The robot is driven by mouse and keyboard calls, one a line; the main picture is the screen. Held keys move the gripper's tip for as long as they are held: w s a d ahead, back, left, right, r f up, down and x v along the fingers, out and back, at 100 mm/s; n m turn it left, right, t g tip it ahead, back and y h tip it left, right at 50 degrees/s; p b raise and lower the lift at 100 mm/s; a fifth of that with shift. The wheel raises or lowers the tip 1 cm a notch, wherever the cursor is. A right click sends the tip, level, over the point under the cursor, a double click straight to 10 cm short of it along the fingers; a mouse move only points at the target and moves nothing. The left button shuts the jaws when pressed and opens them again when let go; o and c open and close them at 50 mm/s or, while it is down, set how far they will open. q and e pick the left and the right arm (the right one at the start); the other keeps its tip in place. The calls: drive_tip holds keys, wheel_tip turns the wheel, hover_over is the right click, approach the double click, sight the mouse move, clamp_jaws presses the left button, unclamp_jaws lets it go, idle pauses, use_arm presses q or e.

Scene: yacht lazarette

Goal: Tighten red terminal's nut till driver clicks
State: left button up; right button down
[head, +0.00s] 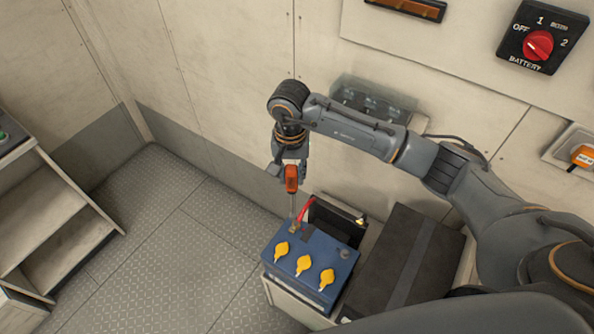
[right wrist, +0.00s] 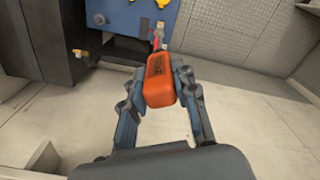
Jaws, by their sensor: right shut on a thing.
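My right gripper (head: 290,175) is shut on an orange driver (head: 291,180), held upright with its shaft pointing down. The driver's shaft reaches the red-cable terminal (head: 294,229) at the back left corner of the blue battery (head: 315,257). The nut is too small to make out. In the right wrist view the gripper's fingers (right wrist: 160,95) flank the driver's orange body (right wrist: 160,82), and the red cable (right wrist: 157,38) shows beyond it beside the blue battery (right wrist: 124,15). A second, bare-looking terminal (head: 344,254) sits at the battery's right. My left gripper is not in view.
Yellow caps (head: 304,265) stand on the battery top. A dark box (head: 405,262) lies to its right, and a black open box (head: 335,222) stands behind it. A wall switch panel (head: 541,40) is upper right. Steps (head: 55,225) are at left. The metal floor between is clear.

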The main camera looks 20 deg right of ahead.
sight(291, 185)
drive_tip(key=shift+f, duration=0.4)
drive_tip(key=shift+w+f+b, duration=0.15)
drive_tip(key=shift+f+b, duration=0.2)
drive_tip(key=shift+f, duration=0.35)
wheel_tip(291, 185, down, 2)
drive_tip(key=shift+f+b, duration=0.2)
drive_tip(key=shift+b, duration=0.25)
drive_tip(key=shift+f+b, duration=0.5)
drive_tip(key=shift+b, duration=0.35)
drive_tip(key=shift+r+n+b, duration=0.1)
drive_tip(key=shift+n+b, duration=0.3)
drive_tip(key=shift+b, duration=0.15)
drive_tip(key=n+b, duration=1)
drive_tip(key=b, duration=0.2)
drive_tip(key=shift+n+b, duration=0.85)
drive_tip(key=shift+n, duration=0.35)
drive_tip(key=shift+r+n, duration=0.15)
drive_tip(key=shift+n, duration=0.15)
